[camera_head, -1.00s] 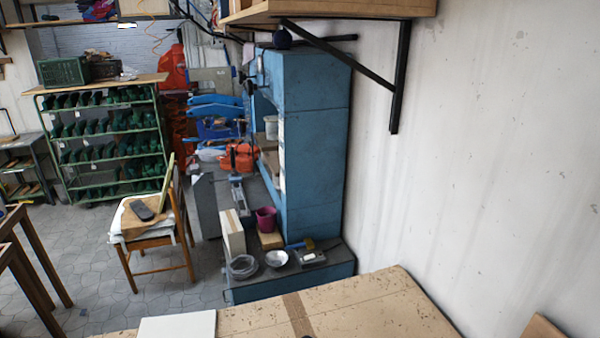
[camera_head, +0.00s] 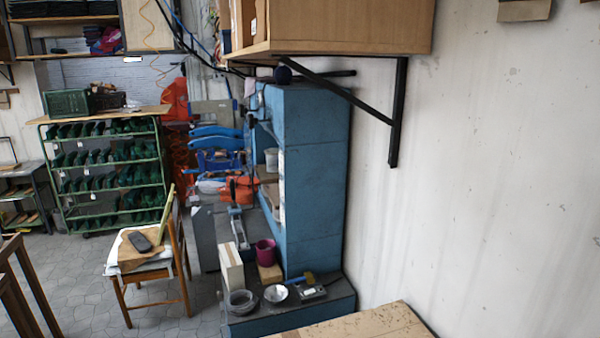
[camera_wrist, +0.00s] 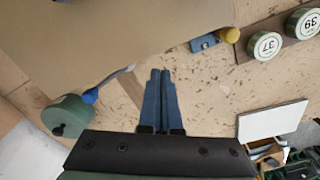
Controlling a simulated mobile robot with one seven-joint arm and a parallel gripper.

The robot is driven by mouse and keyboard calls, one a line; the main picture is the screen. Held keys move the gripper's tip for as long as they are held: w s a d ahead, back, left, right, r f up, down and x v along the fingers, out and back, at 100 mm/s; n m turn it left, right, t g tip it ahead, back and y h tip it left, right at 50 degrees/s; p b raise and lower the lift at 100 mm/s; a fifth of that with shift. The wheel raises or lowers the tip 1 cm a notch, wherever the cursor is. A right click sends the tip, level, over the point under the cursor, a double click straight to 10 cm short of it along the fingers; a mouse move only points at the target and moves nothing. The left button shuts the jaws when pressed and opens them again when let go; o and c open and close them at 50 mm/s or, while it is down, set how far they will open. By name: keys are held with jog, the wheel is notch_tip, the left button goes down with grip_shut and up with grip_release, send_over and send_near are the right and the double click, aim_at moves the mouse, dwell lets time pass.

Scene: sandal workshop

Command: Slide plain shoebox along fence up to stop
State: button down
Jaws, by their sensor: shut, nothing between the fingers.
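In the wrist view a large plain brown, flat-faced thing (camera_wrist: 110,35) fills the top left; it looks like the plain shoebox, but its far sides are cut off. My gripper (camera_wrist: 160,72) is shut and empty, its two blue fingers together. The fingertips lie close to the lower edge of the brown face; I cannot tell whether they touch it. A small blue block (camera_wrist: 204,43) with a yellow knob (camera_wrist: 229,35) sits by the right edge of the brown face and may be the stop. I cannot make out the fence for certain. My gripper is outside the head view.
In the wrist view, round tins marked 37 (camera_wrist: 265,46) and 39 (camera_wrist: 303,23) stand at the upper right. A white panel (camera_wrist: 272,120) lies at the right, a green round thing (camera_wrist: 68,116) at the left. The head view shows a bench corner (camera_head: 365,325) beside the wall.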

jog(key=shift+f, duration=0.1)
dwell(0.6)
notch_tip(320, 180, down, 3)
jog(key=shift+f+b, duration=0.1)
jog(key=shift+b, duration=0.8)
jog(key=shift+s+d+p, duration=0.3)
jog(key=shift+s+p, duration=0.05)
jog(key=shift+s, duration=0.55)
jog(key=shift+w, duration=0.1)
jog(key=shift+w+a, duration=0.2)
jog(key=shift+w, duration=0.3)
notch_tip(320, 180, up, 8)
jog(key=p, duration=0.8)
